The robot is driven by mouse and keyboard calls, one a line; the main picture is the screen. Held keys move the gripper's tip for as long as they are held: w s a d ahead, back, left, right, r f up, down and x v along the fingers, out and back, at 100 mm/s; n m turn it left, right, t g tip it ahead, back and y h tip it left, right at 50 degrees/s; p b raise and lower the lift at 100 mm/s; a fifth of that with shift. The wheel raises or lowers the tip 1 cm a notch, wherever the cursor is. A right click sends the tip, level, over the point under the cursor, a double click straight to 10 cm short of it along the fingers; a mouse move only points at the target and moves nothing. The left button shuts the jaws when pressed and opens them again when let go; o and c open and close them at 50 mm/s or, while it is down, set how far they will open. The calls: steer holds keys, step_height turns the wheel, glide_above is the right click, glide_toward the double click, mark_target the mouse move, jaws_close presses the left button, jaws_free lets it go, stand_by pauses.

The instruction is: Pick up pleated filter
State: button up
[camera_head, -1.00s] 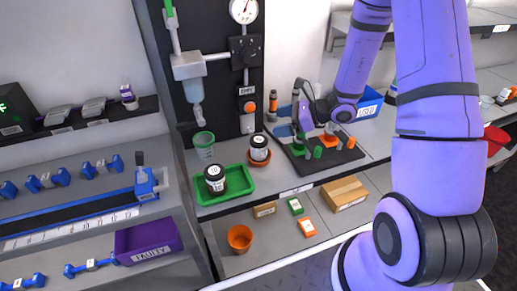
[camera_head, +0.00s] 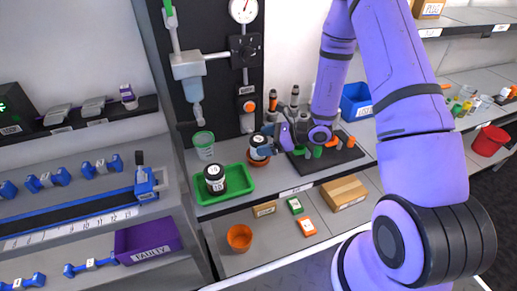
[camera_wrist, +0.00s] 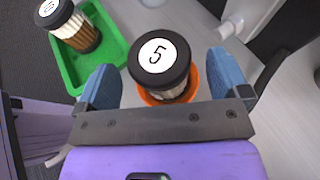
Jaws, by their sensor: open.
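A pleated filter (camera_wrist: 163,62) with a black cap and a white label reading 5 stands in an orange holder (camera_wrist: 192,82). In the head view this filter (camera_head: 259,142) is partly hidden by my gripper. My gripper (camera_head: 268,146) is open at the filter, coming from the right. In the wrist view its two blue fingers (camera_wrist: 168,84) lie on either side of the filter, with gaps between.
A green cup (camera_head: 203,145) stands behind the tray. A black mat (camera_head: 345,157) with tools and fittings lies to the right, with a blue bin (camera_head: 355,102) behind it. A dark dispenser column stands at the back. The lower shelf holds an orange pot (camera_head: 239,238) and boxes.

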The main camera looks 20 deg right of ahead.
steer(key=shift+x, duration=1.25)
steer(key=c, duration=1.1)
steer(key=shift+r, duration=0.15)
